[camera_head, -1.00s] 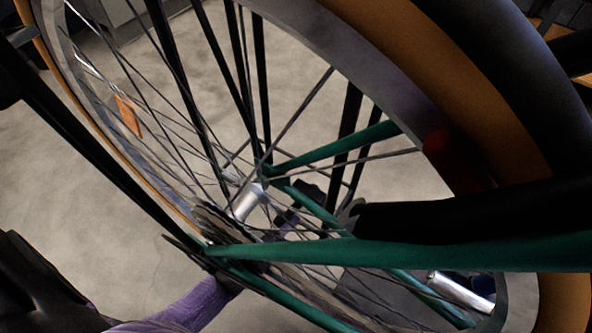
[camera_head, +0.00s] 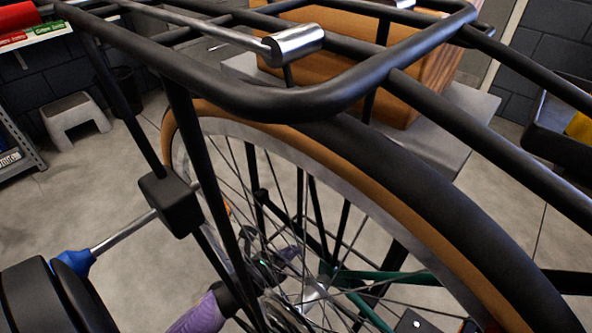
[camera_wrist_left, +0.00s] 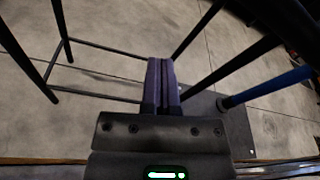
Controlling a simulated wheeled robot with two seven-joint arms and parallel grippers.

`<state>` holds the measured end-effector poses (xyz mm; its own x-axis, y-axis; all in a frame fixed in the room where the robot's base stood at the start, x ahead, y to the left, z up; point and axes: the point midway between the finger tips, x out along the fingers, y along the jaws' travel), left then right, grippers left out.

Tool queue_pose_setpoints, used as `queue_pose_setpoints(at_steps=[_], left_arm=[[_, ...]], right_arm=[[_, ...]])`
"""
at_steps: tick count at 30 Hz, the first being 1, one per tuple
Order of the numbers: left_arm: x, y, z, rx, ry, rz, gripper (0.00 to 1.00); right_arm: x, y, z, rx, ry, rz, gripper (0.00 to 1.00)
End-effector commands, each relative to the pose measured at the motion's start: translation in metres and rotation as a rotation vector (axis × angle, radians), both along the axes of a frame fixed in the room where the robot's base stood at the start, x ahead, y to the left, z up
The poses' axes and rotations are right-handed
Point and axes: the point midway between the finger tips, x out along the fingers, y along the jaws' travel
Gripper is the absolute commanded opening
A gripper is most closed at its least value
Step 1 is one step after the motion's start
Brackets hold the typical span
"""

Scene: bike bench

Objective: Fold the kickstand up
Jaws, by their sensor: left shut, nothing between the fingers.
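My left gripper (camera_head: 290,253) shows in the head view through the spokes of the rear wheel, partly hidden by them. Black bars stand on both sides of the fingers, with grey floor beyond. The bike's rear wheel (camera_head: 262,140) fills the middle of the head view, with a green frame tube (camera_head: 385,276) behind the spokes. I cannot pick out the kickstand for certain. My right gripper is not in view.
A black rear rack (camera_head: 290,102) covers the top of the wheel. A black block (camera_head: 170,203) with a silver rod sits left of it. A grey stool (camera_head: 75,122) stands far left on open floor.

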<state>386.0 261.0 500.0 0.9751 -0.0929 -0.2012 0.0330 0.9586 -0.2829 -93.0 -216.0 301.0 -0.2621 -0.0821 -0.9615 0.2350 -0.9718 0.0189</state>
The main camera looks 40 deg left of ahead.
Motion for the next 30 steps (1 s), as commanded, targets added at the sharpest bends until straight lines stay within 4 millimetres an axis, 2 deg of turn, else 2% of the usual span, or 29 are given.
queue_pose_setpoints(at_steps=[1, 3, 12, 21, 30], left_arm=[[0.001, 0.003, 0.013, 0.036, -0.006, 0.001, 0.00], [0.001, 0.006, 0.023, 0.093, -0.008, 0.001, 0.00], [0.001, 0.013, 0.054, 0.276, -0.011, 0.001, 0.00], [0.001, 0.014, 0.067, 0.359, -0.013, 0.001, 0.00], [0.001, 0.014, 0.070, 0.373, -0.017, 0.000, 0.00]], right_arm=[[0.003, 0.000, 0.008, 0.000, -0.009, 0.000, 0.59], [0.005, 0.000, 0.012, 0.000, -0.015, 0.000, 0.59], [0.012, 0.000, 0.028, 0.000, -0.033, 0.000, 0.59], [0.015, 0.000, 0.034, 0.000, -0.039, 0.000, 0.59], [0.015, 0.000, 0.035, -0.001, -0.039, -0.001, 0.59]])
